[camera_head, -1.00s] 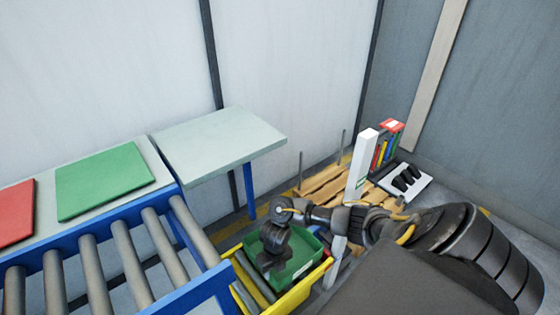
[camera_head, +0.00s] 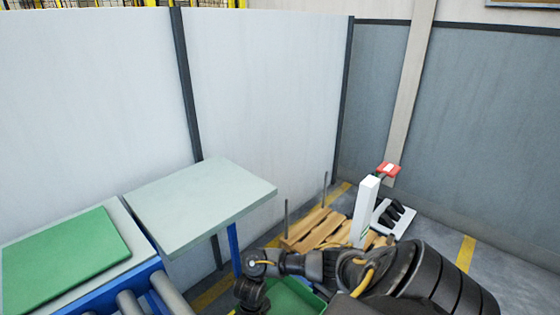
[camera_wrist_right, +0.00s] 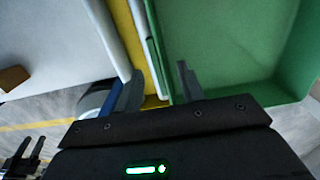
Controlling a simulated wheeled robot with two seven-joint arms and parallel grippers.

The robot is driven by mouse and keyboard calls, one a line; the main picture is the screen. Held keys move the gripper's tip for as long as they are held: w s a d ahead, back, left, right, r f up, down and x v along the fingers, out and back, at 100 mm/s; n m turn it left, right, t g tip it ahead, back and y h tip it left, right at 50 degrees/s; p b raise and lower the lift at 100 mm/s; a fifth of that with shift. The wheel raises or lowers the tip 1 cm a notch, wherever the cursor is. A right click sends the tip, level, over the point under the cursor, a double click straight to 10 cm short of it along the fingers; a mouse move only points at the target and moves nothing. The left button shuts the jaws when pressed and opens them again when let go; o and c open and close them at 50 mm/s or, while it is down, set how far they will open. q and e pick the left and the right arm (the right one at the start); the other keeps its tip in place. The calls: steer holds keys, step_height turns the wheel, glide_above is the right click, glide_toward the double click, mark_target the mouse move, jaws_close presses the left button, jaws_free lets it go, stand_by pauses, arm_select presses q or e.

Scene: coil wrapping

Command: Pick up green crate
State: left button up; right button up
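The green crate (camera_head: 294,298) shows only in part at the bottom edge of the head view, partly behind my right arm. In the right wrist view the crate (camera_wrist_right: 225,42) fills the upper right, with its near wall and corner visible. My right gripper (camera_wrist_right: 160,68) has its fingers apart at the crate's left side wall. One finger is on the inner side and one on the outer side; contact with the wall cannot be told. The fingertips are out of frame in the head view. My left gripper is not in view.
A yellow rail (camera_wrist_right: 133,35) runs beside the crate. The roller conveyor (camera_head: 172,294), a green panel (camera_head: 65,255) and a grey-green table (camera_head: 200,200) stand left. A wooden pallet (camera_head: 318,228) and a white post (camera_head: 364,212) stand beyond my arm.

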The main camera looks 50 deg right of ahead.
steer(key=shift+a+f, duration=0.1)
steer(key=shift+f, duration=0.7)
steer(key=f, duration=0.1)
steer(key=f+b, duration=0.1)
steer(key=f, duration=0.1)
steer(key=f+b, duration=0.1)
steer(key=shift+s+a+f, duration=0.1)
steer(key=shift+s+f, duration=0.15)
steer(key=shift+s, duration=0.05)
steer(key=shift+f, duration=0.35)
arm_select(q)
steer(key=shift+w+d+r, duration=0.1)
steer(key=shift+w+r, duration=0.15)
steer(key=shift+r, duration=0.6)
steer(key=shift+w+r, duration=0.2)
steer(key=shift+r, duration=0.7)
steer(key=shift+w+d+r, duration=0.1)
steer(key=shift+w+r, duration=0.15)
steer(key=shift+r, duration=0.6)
arm_select(e)
steer(key=shift+w, duration=0.1)
jaws_close()
